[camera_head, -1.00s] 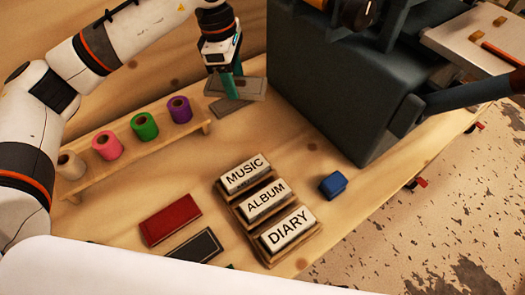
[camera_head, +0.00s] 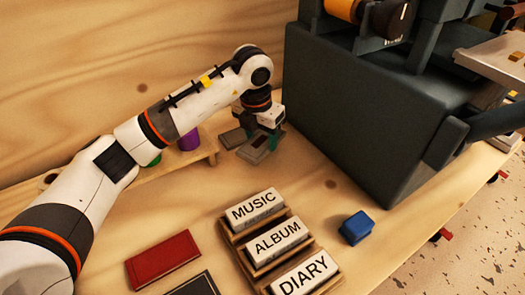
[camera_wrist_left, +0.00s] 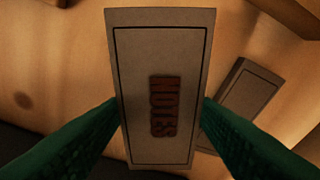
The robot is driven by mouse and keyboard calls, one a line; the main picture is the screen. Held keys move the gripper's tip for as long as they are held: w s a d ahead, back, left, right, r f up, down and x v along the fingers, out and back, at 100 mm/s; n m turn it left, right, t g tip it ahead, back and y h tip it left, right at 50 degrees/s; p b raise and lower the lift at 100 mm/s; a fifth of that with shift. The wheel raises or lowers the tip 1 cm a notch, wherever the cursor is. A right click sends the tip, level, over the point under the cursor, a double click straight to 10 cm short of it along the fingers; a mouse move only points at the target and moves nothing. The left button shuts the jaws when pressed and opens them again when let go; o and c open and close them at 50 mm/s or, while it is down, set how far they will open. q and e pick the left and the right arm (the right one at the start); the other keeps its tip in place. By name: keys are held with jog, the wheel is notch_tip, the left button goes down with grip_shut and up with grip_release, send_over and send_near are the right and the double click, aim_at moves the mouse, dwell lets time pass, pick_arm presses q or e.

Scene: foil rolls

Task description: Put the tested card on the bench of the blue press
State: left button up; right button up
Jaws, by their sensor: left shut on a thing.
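My left gripper (camera_head: 270,140) is shut on a grey card (camera_head: 257,152) beside the front left of the press. In the left wrist view the held card (camera_wrist_left: 160,55) has a dark border line and the word NOTES in reddish brown. The green fingers grip its two long sides. A second grey card (camera_head: 233,137) lies on the table below and behind it; it also shows in the left wrist view (camera_wrist_left: 240,105). The large dark blue-grey press (camera_head: 370,110) stands to the right of the gripper. My right gripper is not seen.
A rack (camera_head: 205,163) with a purple roll (camera_head: 188,141) and a green roll stands left, partly behind my arm. In front are a red block (camera_head: 163,258), the MUSIC, ALBUM and DIARY stamps (camera_head: 278,238) in a wooden holder, and a small blue block (camera_head: 356,228). A grey metal plate (camera_head: 495,50) sits at upper right.

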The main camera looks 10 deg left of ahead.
aim_at(260, 143)
pick_arm(q)
notch_tip(260, 143, down, 3)
jog(key=shift+f, duration=0.45)
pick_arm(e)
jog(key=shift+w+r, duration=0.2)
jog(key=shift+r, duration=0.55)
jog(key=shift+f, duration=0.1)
pick_arm(q)
jog(key=o, duration=1)
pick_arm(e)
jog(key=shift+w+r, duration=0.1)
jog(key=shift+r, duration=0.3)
